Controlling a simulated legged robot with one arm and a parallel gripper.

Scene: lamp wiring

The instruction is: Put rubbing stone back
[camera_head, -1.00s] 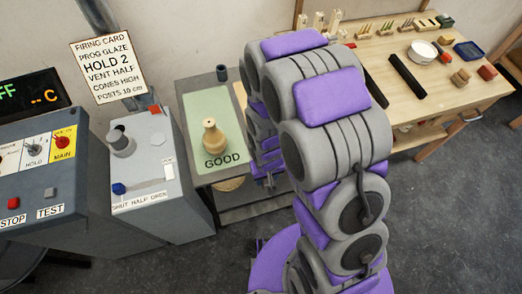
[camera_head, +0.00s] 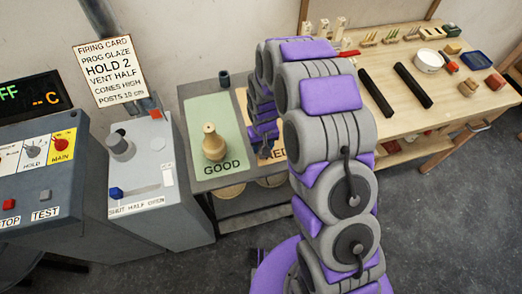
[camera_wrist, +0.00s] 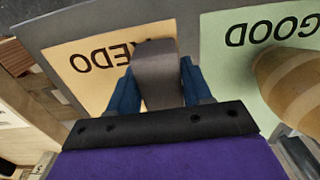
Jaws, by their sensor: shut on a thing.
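A grey-brown block, which looks like the rubbing stone (camera_wrist: 155,72), is between the blue fingers of my gripper (camera_wrist: 157,88) in the wrist view. My gripper is shut on it, over the orange REDO mat (camera_wrist: 92,72). I cannot tell whether the stone touches the mat. In the head view my gripper (camera_head: 266,150) is at the REDO mat (camera_head: 280,150), partly hidden by my arm.
A tan bottle-shaped pot (camera_head: 213,146) stands on the green GOOD mat (camera_head: 200,120), close to my gripper. A small dark cup (camera_head: 224,78) stands behind it. The grey control box (camera_head: 145,165) is at left. The wooden bench (camera_head: 440,110) at right holds black bars and a white bowl (camera_head: 429,60).

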